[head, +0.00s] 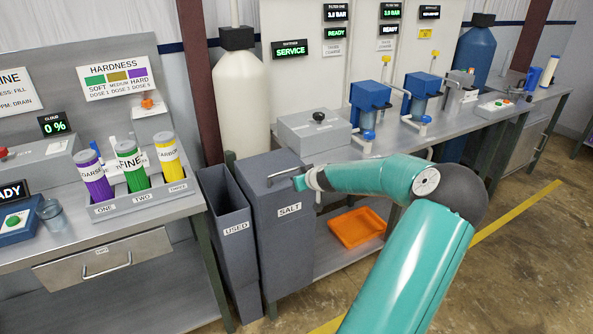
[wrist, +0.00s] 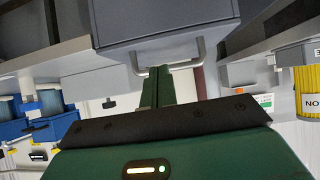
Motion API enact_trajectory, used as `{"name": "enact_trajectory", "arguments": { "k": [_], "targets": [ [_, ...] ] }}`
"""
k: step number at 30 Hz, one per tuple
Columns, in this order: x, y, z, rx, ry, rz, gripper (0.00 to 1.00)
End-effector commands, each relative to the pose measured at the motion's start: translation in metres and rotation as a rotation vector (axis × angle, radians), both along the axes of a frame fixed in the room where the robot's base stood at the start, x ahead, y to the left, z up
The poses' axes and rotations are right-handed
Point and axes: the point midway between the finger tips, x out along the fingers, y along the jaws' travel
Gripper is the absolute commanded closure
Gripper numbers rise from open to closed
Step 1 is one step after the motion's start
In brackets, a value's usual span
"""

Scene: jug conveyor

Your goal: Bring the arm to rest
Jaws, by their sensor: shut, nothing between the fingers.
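My arm reaches in from the lower right of the head view and bends left at the elbow. My gripper (head: 299,182) is at the front of the grey bin marked SALT (head: 287,238), close to the bar handle (head: 287,173) near its top. In the wrist view my gripper's two green fingers (wrist: 169,88) are together with nothing between them. Their tips are right by the grey bar handle (wrist: 143,70); I cannot tell whether they touch it. The handle is on a grey box face (wrist: 165,22).
A USED bin (head: 227,240) stands left of the SALT bin. An orange tray (head: 357,227) lies on the lower shelf to the right. The left bench holds three labelled cylinders (head: 131,166) and a glass (head: 52,215). The right bench carries blue filter housings (head: 370,103). Open floor lies at right.

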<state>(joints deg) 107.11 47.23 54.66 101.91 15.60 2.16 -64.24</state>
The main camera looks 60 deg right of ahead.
Motion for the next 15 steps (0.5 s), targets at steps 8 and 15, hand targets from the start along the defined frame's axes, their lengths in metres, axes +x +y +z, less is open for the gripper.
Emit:
{"name": "enact_trajectory", "arguments": {
  "k": [8, 15],
  "targets": [
    [-0.021, 0.012, -0.013, -0.001, -0.001, 0.000, 1.00],
    [-0.023, 0.012, -0.013, -0.002, -0.001, 0.000, 1.00]
  ]
}}
